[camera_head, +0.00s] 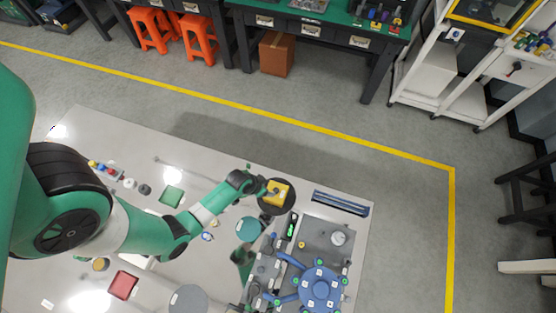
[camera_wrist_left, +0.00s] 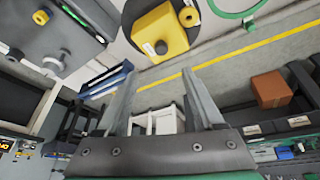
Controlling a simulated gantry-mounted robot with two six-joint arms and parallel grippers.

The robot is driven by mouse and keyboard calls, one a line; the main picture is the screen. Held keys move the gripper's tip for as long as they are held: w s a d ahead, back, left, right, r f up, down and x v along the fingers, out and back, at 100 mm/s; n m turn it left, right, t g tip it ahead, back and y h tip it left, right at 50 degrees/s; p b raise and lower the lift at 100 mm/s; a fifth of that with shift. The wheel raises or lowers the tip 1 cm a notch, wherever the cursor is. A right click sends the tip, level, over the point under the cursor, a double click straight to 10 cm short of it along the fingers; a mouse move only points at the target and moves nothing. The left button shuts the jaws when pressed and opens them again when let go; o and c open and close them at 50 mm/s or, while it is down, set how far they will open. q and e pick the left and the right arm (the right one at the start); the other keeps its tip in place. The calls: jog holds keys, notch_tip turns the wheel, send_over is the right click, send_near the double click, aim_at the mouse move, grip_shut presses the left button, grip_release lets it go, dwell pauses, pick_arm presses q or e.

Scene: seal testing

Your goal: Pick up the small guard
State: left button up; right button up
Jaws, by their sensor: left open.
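I cannot tell for sure which thing is the small guard. A yellow box (camera_head: 280,188) with a round button sits on a dark round disc (camera_head: 266,208) near the table's far edge. In the left wrist view the yellow box (camera_wrist_left: 157,30) is at the top, beyond the fingertips. My left gripper (camera_head: 264,188) is beside the yellow box in the head view, partly overlapping it. In the left wrist view its two fingers (camera_wrist_left: 158,92) are spread, with nothing between them. My right gripper is not in view.
A grey fixture plate (camera_head: 322,236) with a blue round part (camera_head: 320,289) stands right of the gripper. A blue rail (camera_head: 341,203) lies near the table's far right corner. Green discs (camera_head: 249,229), a red tray (camera_head: 123,285) and small parts lie around the white table.

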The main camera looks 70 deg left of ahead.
pick_arm(q)
jog(key=b, duration=0.6)
send_near(276, 190)
jog(key=x, duration=0.2)
jog(key=shift+d+f, duration=0.1)
jog(key=shift+f, duration=0.25)
jog(key=shift+w+f, duration=0.25)
jog(key=shift+f, duration=0.05)
jog(key=b+x, duration=0.4)
jog(key=shift+a+f, duration=0.25)
jog(key=shift+f, duration=0.15)
jog(key=shift+w+f, duration=0.1)
jog(key=shift+f, duration=0.05)
grip_shut()
